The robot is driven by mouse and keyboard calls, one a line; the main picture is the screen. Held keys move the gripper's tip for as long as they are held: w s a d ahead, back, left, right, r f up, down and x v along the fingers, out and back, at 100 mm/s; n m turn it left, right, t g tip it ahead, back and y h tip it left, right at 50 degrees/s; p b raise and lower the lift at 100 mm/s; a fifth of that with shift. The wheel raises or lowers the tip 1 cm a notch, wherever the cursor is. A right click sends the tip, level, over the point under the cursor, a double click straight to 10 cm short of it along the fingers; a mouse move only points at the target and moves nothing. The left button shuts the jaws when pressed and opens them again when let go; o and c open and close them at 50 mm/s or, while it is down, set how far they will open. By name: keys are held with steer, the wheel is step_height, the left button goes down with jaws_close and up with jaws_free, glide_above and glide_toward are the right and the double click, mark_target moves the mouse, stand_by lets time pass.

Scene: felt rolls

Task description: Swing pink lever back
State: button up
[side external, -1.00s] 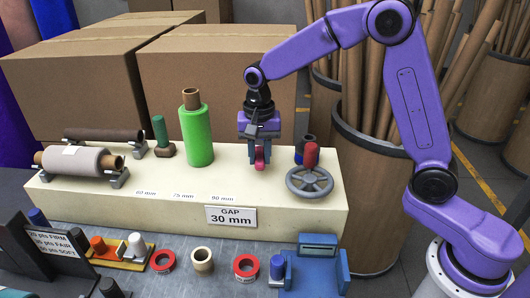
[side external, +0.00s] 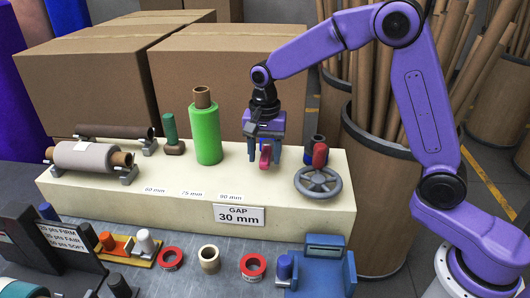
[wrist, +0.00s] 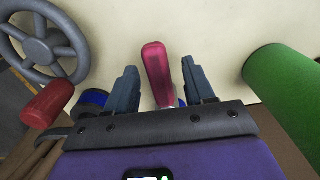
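The pink lever (side external: 266,155) stands up from the cream bench top (side external: 215,179), right of the green roll (side external: 205,135). My gripper (side external: 265,160) is low over it, pointing down. In the wrist view, the lever (wrist: 157,75) lies between the two fingers of my gripper (wrist: 164,82), with a gap visible on each side. The fingers are open and do not appear to touch it. The lever's lower end is hidden by the gripper body in the wrist view.
A grey handwheel (side external: 318,182) and a red knob (side external: 320,154) are close on the right. The green roll (wrist: 290,95) is close on the other side. Cardboard boxes (side external: 185,80) stand behind the bench. A GAP 30 mm sign (side external: 238,215) is on its front.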

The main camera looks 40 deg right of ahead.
mark_target(265, 156)
step_height(265, 156, up, 17)
steer(key=shift+r, duration=0.2)
stand_by(0.6)
steer(key=shift+s, duration=0.1)
steer(key=s+d+f+n, duration=0.2)
steer(key=s+f+n, duration=0.3)
steer(key=s, duration=0.5)
steer(key=s+d+f+n, duration=0.3)
steer(key=s+f+n, duration=0.2)
steer(key=s+n, duration=0.4)
steer(key=s+d+f+n, duration=0.3)
steer(key=s+f+n, duration=0.2)
steer(key=s, duration=0.8)
steer(key=n, duration=0.2)
steer(key=shift+s+n, duration=0.25)
steer(key=shift+n, duration=0.15)
